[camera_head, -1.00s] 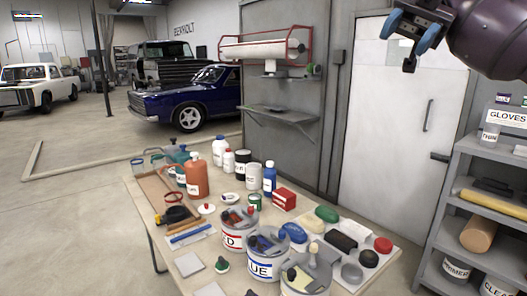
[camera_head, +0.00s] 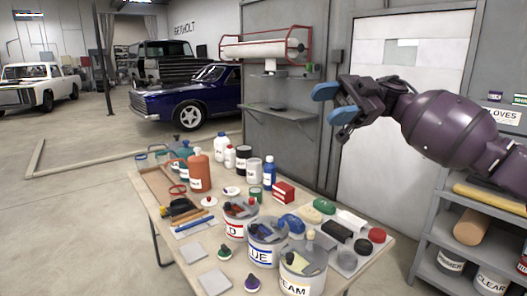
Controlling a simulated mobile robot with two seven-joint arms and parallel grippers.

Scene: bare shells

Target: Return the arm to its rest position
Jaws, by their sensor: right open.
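My right gripper (camera_head: 334,103) is in the head view at the upper right, with blue finger pads apart and nothing between them. Its purple arm (camera_head: 440,125) comes in from the right edge, in front of the white door and the shelf. The gripper is above and beyond the right part of the table (camera_head: 190,250), clear of everything on it. My left gripper is not in view.
The table holds buckets labelled in red (camera_head: 237,222) and blue (camera_head: 264,243), a third bucket (camera_head: 302,268), an orange bottle (camera_head: 199,172) and a red box (camera_head: 283,192). A grey shelf (camera_head: 437,232) stands at the right. Open floor (camera_head: 75,230) lies to the left.

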